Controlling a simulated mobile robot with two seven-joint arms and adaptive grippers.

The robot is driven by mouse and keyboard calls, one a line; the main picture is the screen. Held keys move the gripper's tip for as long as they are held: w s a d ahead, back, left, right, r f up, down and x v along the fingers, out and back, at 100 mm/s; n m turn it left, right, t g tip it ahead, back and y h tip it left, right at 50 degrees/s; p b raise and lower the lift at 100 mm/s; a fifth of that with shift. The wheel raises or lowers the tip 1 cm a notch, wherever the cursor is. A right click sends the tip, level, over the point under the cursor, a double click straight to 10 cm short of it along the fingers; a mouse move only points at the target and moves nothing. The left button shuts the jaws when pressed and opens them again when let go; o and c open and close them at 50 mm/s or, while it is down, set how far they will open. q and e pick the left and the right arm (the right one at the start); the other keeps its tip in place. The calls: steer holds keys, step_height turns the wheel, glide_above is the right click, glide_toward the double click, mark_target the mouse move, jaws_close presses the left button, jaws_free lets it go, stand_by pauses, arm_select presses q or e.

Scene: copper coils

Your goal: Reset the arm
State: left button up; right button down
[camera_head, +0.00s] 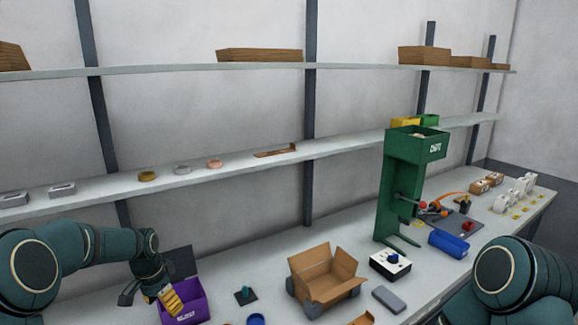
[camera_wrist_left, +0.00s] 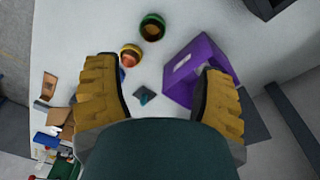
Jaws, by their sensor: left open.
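My left gripper (camera_head: 150,297) is at the lower left of the head view, just in front of and over the left side of a purple bin (camera_head: 192,303). It is open. In the left wrist view my two yellow-padded fingers (camera_wrist_left: 158,72) are spread wide with nothing between them. The purple bin (camera_wrist_left: 187,62) shows beyond them, beside the right finger. My left arm reaches in from the left edge. At the lower right only links of my right arm show; its gripper is out of view.
An open cardboard box (camera_head: 325,278) stands mid-bench, with a small dark teal part (camera_head: 246,295) to its left. A green machine (camera_head: 405,185), a black-and-white button box (camera_head: 390,264) and a blue bin (camera_head: 449,244) stand right. A shelf (camera_head: 230,175) with rings and coils runs behind.

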arm_select(q)
steer(key=s+d+f+n+h, duration=0.1)
steer(key=s+d+f, duration=0.3)
steer(key=d+f, duration=0.1)
steer(key=s+d+f+n+h, duration=0.1)
steer(key=s+d+f+n, duration=0.1)
steer(key=s+d+f, duration=0.3)
steer(key=s+d+f+n+t, duration=0.1)
steer(key=s+d+f, duration=0.4)
steer(key=d, duration=0.2)
steer(key=shift+d+f+n+h, duration=0.3)
steer(key=shift+d+h, duration=0.1)
steer(key=s+d+f+n, duration=0.2)
steer(key=s+d+n, duration=0.15)
steer(key=s, duration=0.65)
step_height(320, 180, down, 10)
steer(key=d+b, duration=0.1)
steer(key=b, duration=0.8)
steer(key=shift+s+m+t, duration=0.3)
steer(key=shift+s+m, duration=0.05)
steer(key=shift+s, duration=0.05)
arm_select(e)
step_height(320, 180, down, 10)
steer(key=shift+a+f, duration=0.2)
steer(key=shift+a, duration=0.05)
arm_select(q)
steer(key=shift+r, duration=0.15)
